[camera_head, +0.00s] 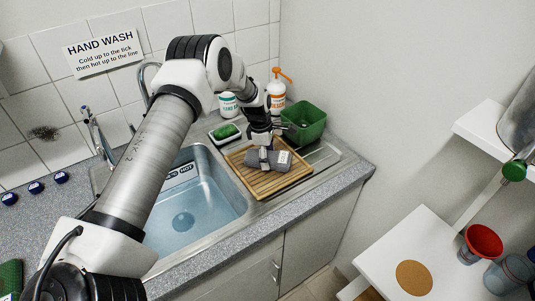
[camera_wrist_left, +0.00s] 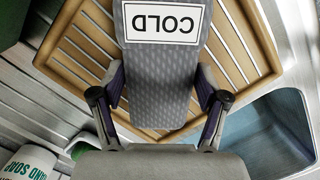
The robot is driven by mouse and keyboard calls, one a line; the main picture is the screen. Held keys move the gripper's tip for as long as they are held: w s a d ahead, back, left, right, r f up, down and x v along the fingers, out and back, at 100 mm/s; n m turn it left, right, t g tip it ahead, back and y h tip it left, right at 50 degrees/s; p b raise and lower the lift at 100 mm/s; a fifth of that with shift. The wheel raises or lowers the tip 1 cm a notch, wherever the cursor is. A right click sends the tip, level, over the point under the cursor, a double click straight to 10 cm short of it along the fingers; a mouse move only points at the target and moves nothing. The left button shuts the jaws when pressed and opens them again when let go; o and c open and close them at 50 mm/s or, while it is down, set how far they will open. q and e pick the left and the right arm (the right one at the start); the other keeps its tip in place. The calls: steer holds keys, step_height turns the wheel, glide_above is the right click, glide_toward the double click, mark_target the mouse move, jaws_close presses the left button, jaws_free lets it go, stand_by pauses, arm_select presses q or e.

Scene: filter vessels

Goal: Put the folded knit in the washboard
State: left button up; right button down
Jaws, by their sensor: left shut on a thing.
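The folded knit (camera_head: 282,161) is a grey roll with a white label; in the left wrist view the knit (camera_wrist_left: 158,75) shows its label reading COLD. My left gripper (camera_head: 263,150) is shut on it, one finger on each side; the gripper also shows in the left wrist view (camera_wrist_left: 160,100). The washboard (camera_head: 294,180), a pale wooden slatted board with a raised rim, lies right beneath the knit, right of the sink; it also fills much of the left wrist view (camera_wrist_left: 248,45). I cannot tell whether the knit touches the slats. My right gripper is not in view.
The sink (camera_head: 225,203) holds water left of the board. Behind the board stand a green tub (camera_head: 304,122), an orange-topped pump bottle (camera_head: 277,95), a soap container (camera_head: 228,104) and a dish with a green item (camera_head: 225,131). A white table (camera_head: 398,245) stands at right.

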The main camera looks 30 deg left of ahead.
arm_select(q)
steer(key=shift+f, duration=0.15)
steer(key=o, duration=1.3)
steer(key=shift+r, duration=0.25)
steer(key=r+b, duration=0.1)
steer(key=r, duration=0.3)
steer(key=a+r+b, duration=0.1)
steer(key=r, duration=0.3)
steer(key=r+b, duration=0.1)
steer(key=r, duration=0.2)
steer(key=shift+s+a+r, duration=0.3)
steer(key=shift+s+r, duration=0.1)
